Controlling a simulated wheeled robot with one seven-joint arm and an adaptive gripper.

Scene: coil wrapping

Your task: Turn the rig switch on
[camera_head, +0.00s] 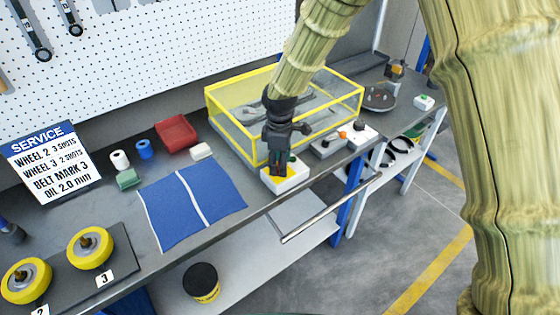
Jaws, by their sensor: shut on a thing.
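My gripper (279,170) points down at a small white box with a yellow top, which I take to be the rig switch (291,183), at the front edge of the bench. The fingers are shut on the part on top of this box, which they mostly hide. I cannot make out the knob or which way it is turned. The box sits flat on the bench, just in front of the yellow-framed clear enclosure (235,146).
To the right stand a grey box with an orange button (327,147) and a white box (363,133).

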